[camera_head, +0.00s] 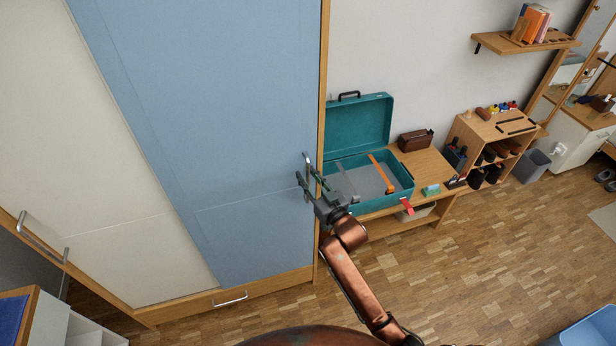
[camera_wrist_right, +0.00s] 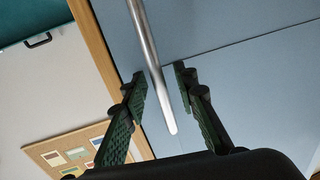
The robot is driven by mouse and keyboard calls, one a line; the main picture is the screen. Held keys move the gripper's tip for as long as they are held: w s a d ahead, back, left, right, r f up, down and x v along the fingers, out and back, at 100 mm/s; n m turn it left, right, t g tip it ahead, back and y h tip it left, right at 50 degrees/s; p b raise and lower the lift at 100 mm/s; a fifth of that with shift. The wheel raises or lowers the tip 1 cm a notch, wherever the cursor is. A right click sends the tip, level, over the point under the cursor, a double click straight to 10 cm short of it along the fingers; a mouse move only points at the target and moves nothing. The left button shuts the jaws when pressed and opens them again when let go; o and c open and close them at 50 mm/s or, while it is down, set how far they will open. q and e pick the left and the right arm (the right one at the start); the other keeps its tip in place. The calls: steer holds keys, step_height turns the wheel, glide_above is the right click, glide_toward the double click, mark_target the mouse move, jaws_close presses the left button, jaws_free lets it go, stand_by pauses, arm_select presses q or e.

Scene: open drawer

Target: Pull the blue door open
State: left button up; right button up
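The blue door (camera_head: 215,130) is a tall light-blue panel in a wooden frame and looks shut. Its metal bar handle (camera_head: 307,166) is near the right edge. My right gripper (camera_head: 306,179) is at the handle. In the right wrist view the blue door (camera_wrist_right: 240,75) fills the right side, and the silver handle (camera_wrist_right: 152,65) runs between the two dark green fingers of my right gripper (camera_wrist_right: 160,82). The fingers are apart, with a visible gap to the handle on the right side; contact on the left is hard to tell. My left gripper is not in view.
A cream door (camera_head: 80,170) stands left of the blue one. A drawer with a handle (camera_head: 230,299) lies below. Right of the door, an open teal toolbox (camera_head: 400,185) sits on a wooden bench (camera_head: 430,168). The wooden floor (camera_head: 480,260) at the right front is mostly clear.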

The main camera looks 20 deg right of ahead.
steer(key=shift+c, duration=0.4)
jaws_close()
